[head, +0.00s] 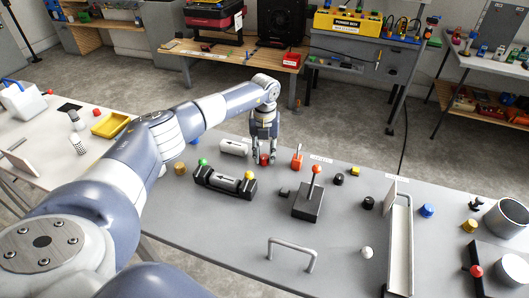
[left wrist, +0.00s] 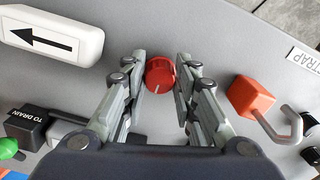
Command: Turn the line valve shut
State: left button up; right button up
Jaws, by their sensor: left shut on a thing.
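A small red round knob (head: 264,159) with a white pointer line stands on the grey bench top. In the left wrist view the knob (left wrist: 160,75) sits between the fingertips, and its line points toward the gripper's palm, slightly left. My left gripper (head: 264,152) reaches down from above and is shut on this knob, one finger on each side. I cannot read a label that names the line valve. My right gripper is out of view.
Left of the knob lies a white block with a black arrow (left wrist: 50,32). A black fixture (head: 224,183) with green and yellow balls stands in front. A red-knobbed lever on a black base (head: 308,203) is to the right. A grey handle (head: 291,246) rises near the front.

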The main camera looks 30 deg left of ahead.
aim_at(264, 155)
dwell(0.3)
pick_arm(q)
jog(key=o, duration=1)
jog(key=shift+o, duration=0.2)
notch_tip(264, 155, up, 12)
